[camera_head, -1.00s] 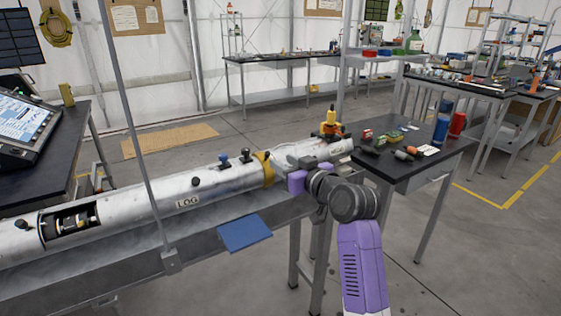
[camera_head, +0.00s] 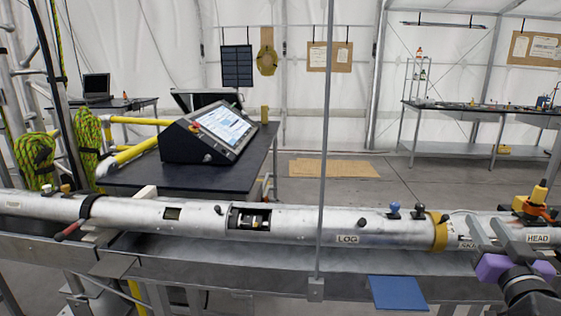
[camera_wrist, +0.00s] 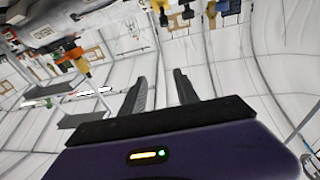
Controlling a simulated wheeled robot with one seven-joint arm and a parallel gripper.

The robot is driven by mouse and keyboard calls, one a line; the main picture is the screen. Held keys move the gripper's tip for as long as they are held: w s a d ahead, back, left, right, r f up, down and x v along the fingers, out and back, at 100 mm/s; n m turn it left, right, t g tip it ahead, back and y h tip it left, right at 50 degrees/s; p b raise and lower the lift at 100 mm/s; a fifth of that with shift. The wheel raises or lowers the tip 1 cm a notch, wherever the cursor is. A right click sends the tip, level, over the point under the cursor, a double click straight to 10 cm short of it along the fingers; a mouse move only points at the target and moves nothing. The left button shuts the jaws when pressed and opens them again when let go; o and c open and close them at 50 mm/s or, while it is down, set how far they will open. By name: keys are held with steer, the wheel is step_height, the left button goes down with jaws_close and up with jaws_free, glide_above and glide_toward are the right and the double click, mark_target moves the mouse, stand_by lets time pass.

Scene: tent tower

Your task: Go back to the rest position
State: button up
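My gripper (camera_head: 487,228) shows at the right edge of the head view, in front of the long silver tube (camera_head: 290,222) near its HEAD label. Its purple wrist part is below the fingers. In the wrist view my gripper (camera_wrist: 159,76) has its two dark fingers apart with nothing between them. The wrist view is tilted, with white tent walls behind the fingers. An orange and yellow fitting (camera_head: 535,204) is just beyond my gripper. Whether the fingers touch the tube cannot be told.
The tube lies along a metal bench with a blue plate (camera_head: 398,292) at its front edge. A thin upright pole (camera_head: 324,130) stands before it. A console (camera_head: 213,131) sits on a black table behind. A shelf table (camera_head: 470,112) stands at the back right. Open floor lies between.

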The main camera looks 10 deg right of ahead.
steer(key=s+a+f+n+t+y+p, duration=0.1)
steer(key=s+a+f+n+y, duration=0.1)
steer(key=s+a+f, duration=0.6)
steer(key=s+a+f+n+y, duration=0.1)
steer(key=s+a+f, duration=0.3)
steer(key=s+a, duration=0.65)
steer(key=s+a+f+n+g+y, duration=0.1)
steer(key=s+a+f+g+y, duration=0.1)
steer(key=s+a, duration=0.4)
steer(key=s+a+f+n+g+y, duration=0.1)
steer(key=s+a+f, duration=0.3)
steer(key=s, duration=0.8)
steer(key=shift+s+a+f+g+y+p, duration=0.2)
steer(key=shift+s+a+g+y+p, duration=0.25)
steer(key=shift+a+y, duration=0.5)
steer(key=shift+o, duration=0.4)
